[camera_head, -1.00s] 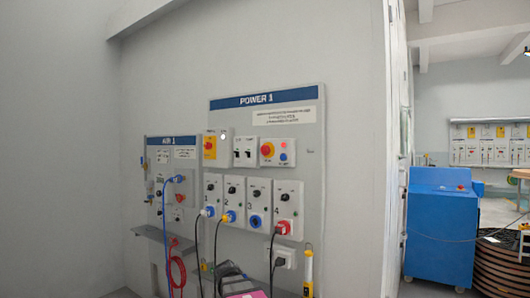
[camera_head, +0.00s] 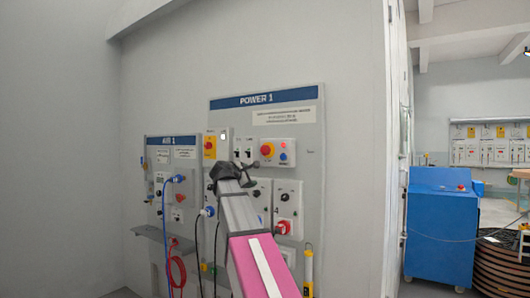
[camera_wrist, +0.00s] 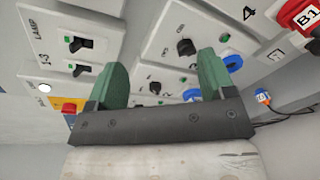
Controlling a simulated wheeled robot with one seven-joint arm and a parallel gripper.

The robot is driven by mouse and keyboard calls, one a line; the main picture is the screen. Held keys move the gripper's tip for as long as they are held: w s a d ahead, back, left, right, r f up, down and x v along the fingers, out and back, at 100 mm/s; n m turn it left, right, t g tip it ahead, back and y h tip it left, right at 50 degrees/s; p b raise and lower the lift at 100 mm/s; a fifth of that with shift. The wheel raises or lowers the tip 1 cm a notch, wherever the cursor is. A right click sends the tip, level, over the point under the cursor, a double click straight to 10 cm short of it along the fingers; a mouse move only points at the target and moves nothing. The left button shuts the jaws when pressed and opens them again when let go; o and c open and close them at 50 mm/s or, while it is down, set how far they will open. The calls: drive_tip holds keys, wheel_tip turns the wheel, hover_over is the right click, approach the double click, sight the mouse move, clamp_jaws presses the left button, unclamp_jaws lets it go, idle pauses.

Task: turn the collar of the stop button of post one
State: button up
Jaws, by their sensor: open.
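The power post one panel (camera_head: 312,150) is on the wall. A red button on a yellow plate (camera_head: 209,147) is at its upper left. I cannot tell which is the stop button. My gripper (camera_head: 234,172) is open and empty, in front of the panel below both. In the wrist view its green fingers (camera_wrist: 155,80) are spread before the socket boxes, touching nothing that I can make out. A red button with yellow (camera_wrist: 70,108) shows partly at left, beside the left finger.
Lamp switches (camera_wrist: 81,44) and rotary knobs (camera_wrist: 186,47) stick out near my fingers. A red plug (camera_head: 283,227) and hanging cables sit lower on the panel. The air panel (camera_head: 160,141) is to the left. A blue cabinet (camera_head: 440,235) stands right.

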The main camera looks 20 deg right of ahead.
drive_tip(key=n+h, duration=0.1)
drive_tip(key=h, duration=0.1)
approach(263, 150)
drive_tip(key=shift+t, duration=0.4)
drive_tip(key=x, duration=1.1)
drive_tip(key=shift+s+d+f, duration=0.2)
drive_tip(key=shift+d+f, duration=0.05)
drive_tip(key=shift+d, duration=0.05)
drive_tip(key=c, duration=0.9)
